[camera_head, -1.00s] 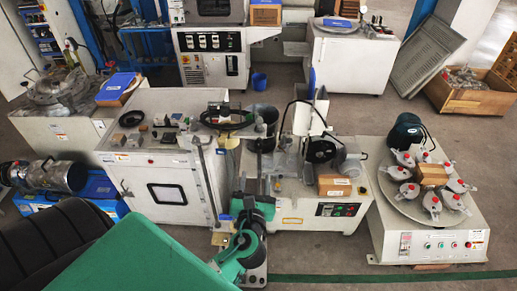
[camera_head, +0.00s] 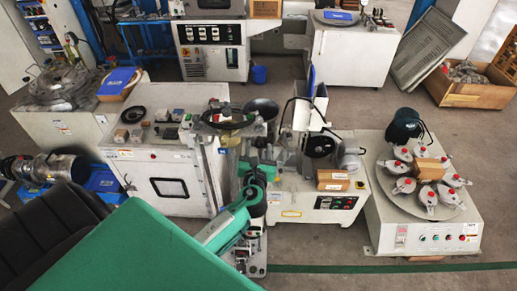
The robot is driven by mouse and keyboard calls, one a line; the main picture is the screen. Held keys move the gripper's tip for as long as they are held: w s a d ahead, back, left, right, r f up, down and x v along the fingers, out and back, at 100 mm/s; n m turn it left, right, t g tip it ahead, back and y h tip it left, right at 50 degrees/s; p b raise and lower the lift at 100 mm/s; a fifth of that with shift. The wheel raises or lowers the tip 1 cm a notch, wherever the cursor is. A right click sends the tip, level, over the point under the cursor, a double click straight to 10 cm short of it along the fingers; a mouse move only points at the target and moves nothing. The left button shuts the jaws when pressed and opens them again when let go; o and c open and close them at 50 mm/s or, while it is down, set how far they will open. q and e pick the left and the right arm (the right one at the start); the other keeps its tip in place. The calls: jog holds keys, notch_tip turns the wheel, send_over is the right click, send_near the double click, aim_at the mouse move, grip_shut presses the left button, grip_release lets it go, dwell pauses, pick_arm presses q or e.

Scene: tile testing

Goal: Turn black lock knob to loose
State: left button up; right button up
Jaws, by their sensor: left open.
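My green left arm comes in from the bottom left and reaches up to the middle of the picture. Its left gripper (camera_head: 240,130) is at the far end of the arm, open, by the black ring-shaped wheel (camera_head: 226,120) at the right edge of the white cabinet (camera_head: 153,180). The gripper is small and overlaps the equipment behind it, so I cannot tell whether it touches anything. I cannot make out the black lock knob for certain; it may be hidden or too small. My right gripper is not in view.
Right of the arm stands a white machine with a motor (camera_head: 347,160), a black wheel (camera_head: 318,144) and a cardboard box (camera_head: 332,180). A round turntable (camera_head: 400,203) with several red-topped pots stands farther right. Free floor (camera_head: 345,265) shows in front.

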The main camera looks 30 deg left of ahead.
pick_arm(q)
jog(key=c, duration=1)
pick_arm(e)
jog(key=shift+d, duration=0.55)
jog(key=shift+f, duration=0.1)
